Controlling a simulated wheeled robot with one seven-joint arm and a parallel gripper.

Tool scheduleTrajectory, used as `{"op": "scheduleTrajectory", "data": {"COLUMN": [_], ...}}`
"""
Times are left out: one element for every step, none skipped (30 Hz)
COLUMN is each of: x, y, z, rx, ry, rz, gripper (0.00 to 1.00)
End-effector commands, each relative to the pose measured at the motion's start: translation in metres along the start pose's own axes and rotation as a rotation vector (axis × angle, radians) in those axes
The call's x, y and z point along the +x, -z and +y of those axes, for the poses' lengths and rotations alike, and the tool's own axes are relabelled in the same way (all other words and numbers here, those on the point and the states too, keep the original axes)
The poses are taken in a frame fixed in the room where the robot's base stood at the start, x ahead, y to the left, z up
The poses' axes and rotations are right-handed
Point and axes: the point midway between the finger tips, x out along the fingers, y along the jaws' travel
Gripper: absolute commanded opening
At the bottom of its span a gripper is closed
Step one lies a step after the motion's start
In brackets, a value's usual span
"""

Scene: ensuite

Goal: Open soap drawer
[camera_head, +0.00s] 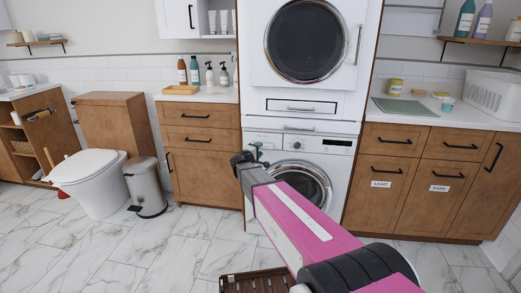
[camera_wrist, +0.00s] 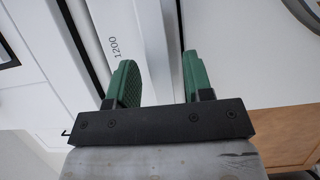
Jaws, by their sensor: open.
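The washing machine (camera_head: 340,165) stands under the dryer in the head view, with its round door partly behind my arm. The soap drawer (camera_head: 262,138) appears as a pale panel at the upper left of its front. My gripper (camera_head: 257,152) is just in front of and below that panel, partly overlapping it. In the wrist view my gripper (camera_wrist: 162,72) has two green fingers standing apart with nothing visibly held. A white front with the print "1200" (camera_wrist: 115,47) and a pale ridge lie beyond the fingers. I cannot tell whether a finger touches the drawer.
A dryer (camera_head: 305,45) is above, with a handled white drawer (camera_head: 302,107) between the machines. Wooden cabinets flank them on the left (camera_head: 198,140) and right (camera_head: 385,180). A brown slatted mat (camera_head: 255,282) lies on the floor below. A bin (camera_head: 146,185) and toilet (camera_head: 95,180) stand left; the floor between is clear.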

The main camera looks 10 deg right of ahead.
Motion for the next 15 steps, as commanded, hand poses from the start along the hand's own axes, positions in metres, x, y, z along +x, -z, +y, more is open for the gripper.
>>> {"op": "scheduleTrajectory", "data": {"x": [0.007,0.01,0.013,0.015,0.017,0.018,0.019,0.019,0.02,0.02,0.02,0.02,0.02,0.019,0.019], "y": [0.001,0.001,0.0,0.0,0.0,0.0,0.0,0.0,0.0,0.0,0.0,-0.001,-0.001,-0.001,-0.001], "z": [0.0,0.0,0.0,0.0,0.0,0.0,0.0,0.0,0.0,0.0,0.0,0.0,0.0,0.0,0.0], "rx": [0.0,0.0,0.0,0.0,0.0,0.0,0.0,0.0,0.0,0.0,0.0,0.0,0.0,0.0,0.0], "ry": [0.0,0.0,0.0,0.0,0.0,0.0,0.0,0.0,0.0,0.0,0.0,0.0,0.0,0.0,0.0], "rz": [-0.001,-0.001,-0.002,-0.002,-0.002,-0.002,-0.001,-0.001,-0.001,-0.001,-0.001,-0.001,-0.001,-0.001,-0.001], "gripper": [0.47,0.47,0.47,0.47,0.47,0.47,0.47,0.47,0.47,0.47,0.47,0.47,0.47,0.47,0.47]}}
